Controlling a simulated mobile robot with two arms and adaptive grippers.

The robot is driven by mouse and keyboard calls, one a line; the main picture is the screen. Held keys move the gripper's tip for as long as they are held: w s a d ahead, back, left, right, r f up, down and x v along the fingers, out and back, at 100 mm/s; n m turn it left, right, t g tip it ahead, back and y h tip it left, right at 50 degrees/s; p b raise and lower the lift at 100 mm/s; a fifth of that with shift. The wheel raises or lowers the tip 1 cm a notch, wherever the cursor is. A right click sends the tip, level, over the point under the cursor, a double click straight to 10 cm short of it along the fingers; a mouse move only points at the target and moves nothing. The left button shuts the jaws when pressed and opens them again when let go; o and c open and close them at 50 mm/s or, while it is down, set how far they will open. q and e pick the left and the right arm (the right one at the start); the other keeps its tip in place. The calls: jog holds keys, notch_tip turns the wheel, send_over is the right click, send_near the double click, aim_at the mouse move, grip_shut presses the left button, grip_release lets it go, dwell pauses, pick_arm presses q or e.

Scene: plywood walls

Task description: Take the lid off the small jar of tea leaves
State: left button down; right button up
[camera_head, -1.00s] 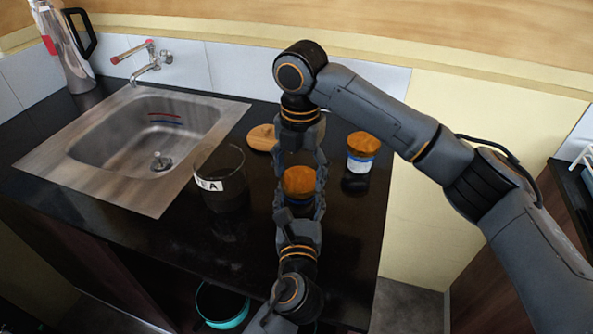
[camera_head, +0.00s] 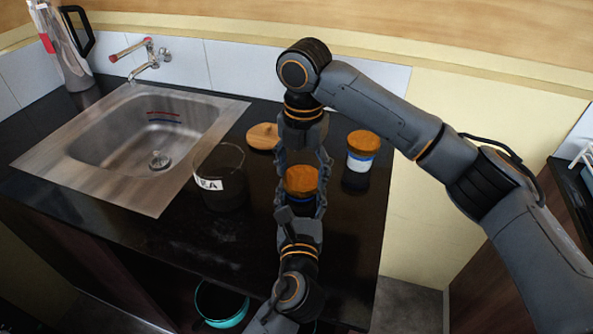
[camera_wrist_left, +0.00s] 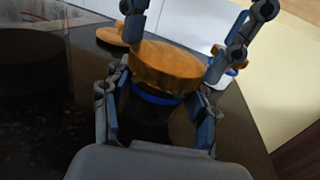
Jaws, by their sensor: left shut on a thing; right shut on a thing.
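The small jar (camera_wrist_left: 145,112) has a dark body, a blue band and a round orange-brown wooden lid (camera_head: 301,180). It stands upright between my two grippers, and the lid sits on top of it in the left wrist view (camera_wrist_left: 165,68). My left gripper (camera_head: 300,206) reaches in from the front and is shut on the jar's body, one finger on each side. My right gripper (camera_head: 303,172) comes down from behind and above and is shut on the lid. The fingers hide much of the jar.
A large glass jar (camera_head: 222,188) marked TEA stands open to the left. A flat wooden lid (camera_head: 262,136) lies behind it. Another lidded jar (camera_head: 362,152) stands to the right, close to my right arm. The sink (camera_head: 150,140) is at the left; the front counter is clear.

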aim_at(301, 179)
pick_arm(q)
jog(key=shift+a+f, duration=0.2)
jog(key=shift+a, duration=0.1)
pick_arm(e)
jog(key=shift+d+r, duration=0.1)
jog(key=shift+r, duration=0.9)
pick_arm(q)
jog(key=shift+d, duration=0.1)
jog(key=shift+d, duration=0.1)
pick_arm(e)
jog(key=shift+r, duration=2)
pick_arm(q)
jog(key=shift+c, duration=1.6)
grip_release()
jog(key=shift+r, duration=0.1)
jog(key=s, duration=1.1)
jog(key=shift+s, duration=0.35)
jog(key=shift+s+a, duration=0.2)
jog(key=shift+s, duration=0.2)
pick_arm(e)
jog(key=shift+s, duration=0.1)
